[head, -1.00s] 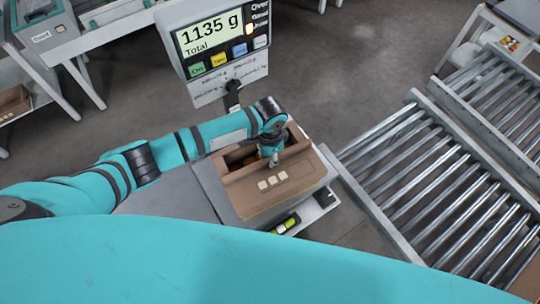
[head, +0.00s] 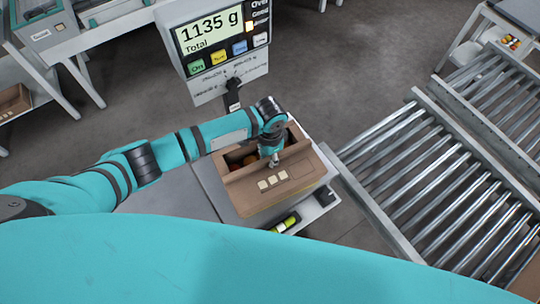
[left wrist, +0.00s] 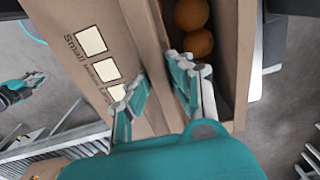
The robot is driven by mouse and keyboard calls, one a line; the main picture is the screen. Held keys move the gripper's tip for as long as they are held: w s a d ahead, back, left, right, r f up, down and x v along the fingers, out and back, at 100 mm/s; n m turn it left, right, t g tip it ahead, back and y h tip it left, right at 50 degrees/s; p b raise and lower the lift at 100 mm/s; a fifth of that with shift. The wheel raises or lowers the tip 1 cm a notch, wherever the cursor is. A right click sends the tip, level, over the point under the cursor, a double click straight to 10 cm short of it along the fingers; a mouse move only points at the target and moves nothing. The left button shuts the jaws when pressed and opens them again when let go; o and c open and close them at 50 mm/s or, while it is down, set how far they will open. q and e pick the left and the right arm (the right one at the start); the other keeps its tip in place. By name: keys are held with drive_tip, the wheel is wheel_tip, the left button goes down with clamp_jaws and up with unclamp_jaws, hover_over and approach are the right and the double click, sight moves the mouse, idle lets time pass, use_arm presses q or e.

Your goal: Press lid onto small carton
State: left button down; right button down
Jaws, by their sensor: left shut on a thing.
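The small carton (head: 303,158) is brown cardboard and stands on the scale's platform. The lid (head: 250,195) is a brown panel with three pale squares. It slants over the near side of the carton, with "Small" printed on it in the left wrist view (left wrist: 112,65). My left gripper (head: 273,161) is shut on the lid's edge, one finger on each side. My right gripper (left wrist: 28,84) is small and blurred at the left wrist view's left edge.
The scale display (head: 209,31) reads 1135 g Total above coloured buttons. A roller conveyor (head: 430,185) lies to the right. A yellow-green object (head: 285,225) sits at the platform's near edge. Grey floor lies beyond the scale.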

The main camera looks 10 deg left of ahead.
use_arm(q)
drive_tip(key=shift+f, duration=0.2)
drive_tip(key=c, duration=1.1)
unclamp_jaws()
drive_tip(key=shift+c, duration=0.3)
drive_tip(key=shift+c, duration=1.4)
wheel_tip(320, 180, up, 8)
drive_tip(key=p, duration=0.8)
drive_tip(key=shift+r+p, duration=0.1)
drive_tip(key=shift+p, duration=0.2)
